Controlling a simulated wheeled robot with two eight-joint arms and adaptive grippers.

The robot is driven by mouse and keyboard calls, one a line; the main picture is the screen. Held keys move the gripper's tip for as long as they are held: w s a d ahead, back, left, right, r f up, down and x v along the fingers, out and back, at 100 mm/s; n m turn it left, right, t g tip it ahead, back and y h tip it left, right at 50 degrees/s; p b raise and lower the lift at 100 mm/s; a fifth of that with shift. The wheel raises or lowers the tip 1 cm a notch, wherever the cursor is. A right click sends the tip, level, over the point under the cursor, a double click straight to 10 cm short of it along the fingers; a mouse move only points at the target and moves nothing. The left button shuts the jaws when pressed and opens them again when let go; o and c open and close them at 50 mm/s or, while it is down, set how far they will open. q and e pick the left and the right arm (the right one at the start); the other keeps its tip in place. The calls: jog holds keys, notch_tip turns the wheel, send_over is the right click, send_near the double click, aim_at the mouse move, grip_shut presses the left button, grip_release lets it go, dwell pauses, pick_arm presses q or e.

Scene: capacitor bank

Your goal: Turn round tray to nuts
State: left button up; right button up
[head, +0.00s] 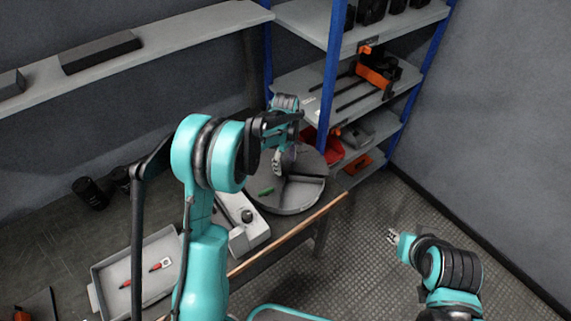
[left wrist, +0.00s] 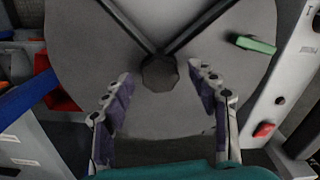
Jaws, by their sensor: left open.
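The round grey tray (head: 290,197) sits at the right end of the workbench, split by raised dividers. In the left wrist view the tray (left wrist: 95,45) fills most of the picture, with a dark central knob (left wrist: 159,73) where the dividers meet. A green piece (head: 266,191) lies in one compartment; it also shows in the left wrist view (left wrist: 254,44). No nuts can be made out. My left gripper (head: 278,168) is open over the tray, its fingers (left wrist: 163,85) apart on either side below the knob. My right gripper (head: 393,237) is over the floor, too small to judge.
A white device (head: 243,222) stands just left of the tray. A shallow tray with red-handled tools (head: 110,276) lies farther left. Blue-posted shelves (head: 329,75) with orange and red items stand behind. The bench's wooden front edge (head: 285,236) runs close by.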

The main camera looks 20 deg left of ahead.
pick_arm(q)
jog(key=shift+f, duration=0.1)
grip_shut()
jog(key=shift+m, duration=0.7)
jog(key=shift+m+p, duration=0.3)
jog(key=shift+m, duration=3.5)
jog(key=shift+m+p, duration=0.35)
jog(key=shift+m, duration=4.15)
